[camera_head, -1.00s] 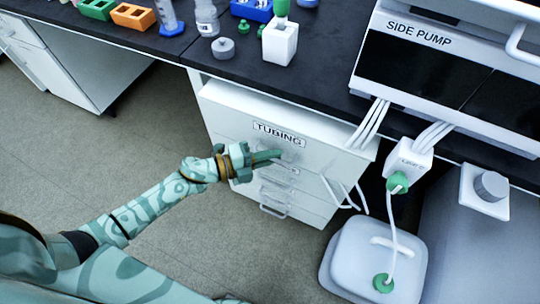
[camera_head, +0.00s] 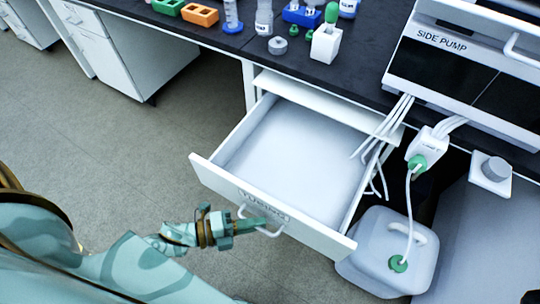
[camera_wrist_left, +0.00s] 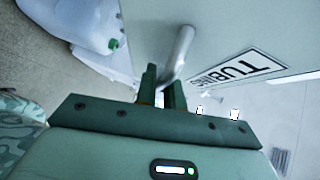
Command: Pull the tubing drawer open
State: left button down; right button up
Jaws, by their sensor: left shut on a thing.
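The tubing drawer (camera_head: 290,160) stands pulled far out from under the black bench, and its white inside looks empty. Its label reads TUBING and also shows in the left wrist view (camera_wrist_left: 240,68). My left gripper (camera_head: 262,224) is at the drawer's front and shut on the drawer's bar handle (camera_head: 270,231). In the left wrist view the two green fingers (camera_wrist_left: 162,90) close around the handle (camera_wrist_left: 180,52). My right gripper is not in view.
A white waste container (camera_head: 385,252) with a green cap and tube stands on the floor right of the drawer. White tubes (camera_head: 372,165) hang by its right side. The side pump (camera_head: 460,75) sits on the bench (camera_head: 200,38). The floor at left is clear.

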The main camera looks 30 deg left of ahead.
pick_arm(q)
jog(key=s, duration=0.8)
jog(key=shift+s+a+p, duration=0.2)
jog(key=shift+s+p, duration=0.15)
jog(key=shift+p, duration=0.05)
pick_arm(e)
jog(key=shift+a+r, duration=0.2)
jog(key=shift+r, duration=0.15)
pick_arm(q)
jog(key=c, duration=1.5)
grip_release()
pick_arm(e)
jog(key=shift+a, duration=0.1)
